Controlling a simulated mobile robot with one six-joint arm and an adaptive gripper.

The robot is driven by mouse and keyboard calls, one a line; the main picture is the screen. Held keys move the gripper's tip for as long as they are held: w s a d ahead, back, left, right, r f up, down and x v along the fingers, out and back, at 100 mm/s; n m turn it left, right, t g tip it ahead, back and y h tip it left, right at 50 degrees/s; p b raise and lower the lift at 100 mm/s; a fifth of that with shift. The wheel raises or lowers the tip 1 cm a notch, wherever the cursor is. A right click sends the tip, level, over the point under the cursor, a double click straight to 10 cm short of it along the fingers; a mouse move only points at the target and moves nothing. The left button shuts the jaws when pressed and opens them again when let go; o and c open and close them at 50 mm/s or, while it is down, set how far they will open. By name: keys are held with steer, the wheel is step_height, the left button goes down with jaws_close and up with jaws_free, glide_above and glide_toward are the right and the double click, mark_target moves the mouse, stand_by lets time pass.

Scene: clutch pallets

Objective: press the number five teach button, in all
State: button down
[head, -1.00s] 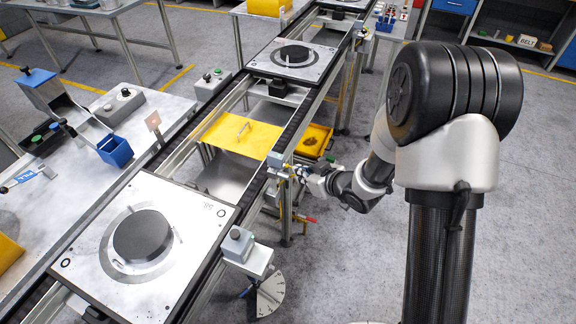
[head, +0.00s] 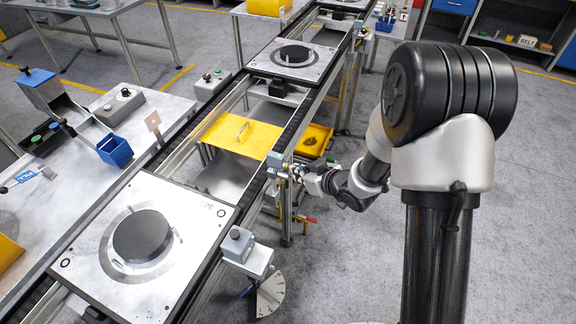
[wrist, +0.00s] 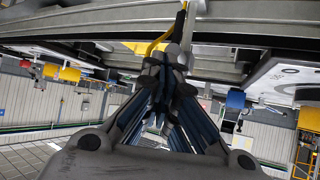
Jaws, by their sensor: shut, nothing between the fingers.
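My gripper (head: 293,172) is at the conveyor's right rail, beside a small grey-blue sensor box (head: 277,158). In the wrist view my gripper (wrist: 168,65) is shut and empty, its fingertips close to a yellow cable (wrist: 160,42) and a dark upright stem under the rail. The fingertips hide what is directly in front of them, so I cannot tell whether they touch anything. No number five or teach button can be read in either view. A grey box with a round button (head: 237,240) stands on a bracket at the near rail.
A yellow bin (head: 314,141) and red-handled valve (head: 304,218) are near my gripper. Floor at right is free.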

steer(key=shift+w+a, duration=0.15)
steer(key=shift+a, duration=0.35)
stand_by(0.7)
steer(key=shift+d, duration=0.1)
steer(key=shift+s+d, duration=0.3)
steer(key=shift+d, duration=0.45)
steer(key=d, duration=0.1)
steer(key=s+d, duration=0.1)
steer(key=d, duration=0.1)
steer(key=d+p, duration=0.1)
steer(key=shift+s+d, duration=0.35)
steer(key=shift+d, duration=0.05)
stand_by(0.6)
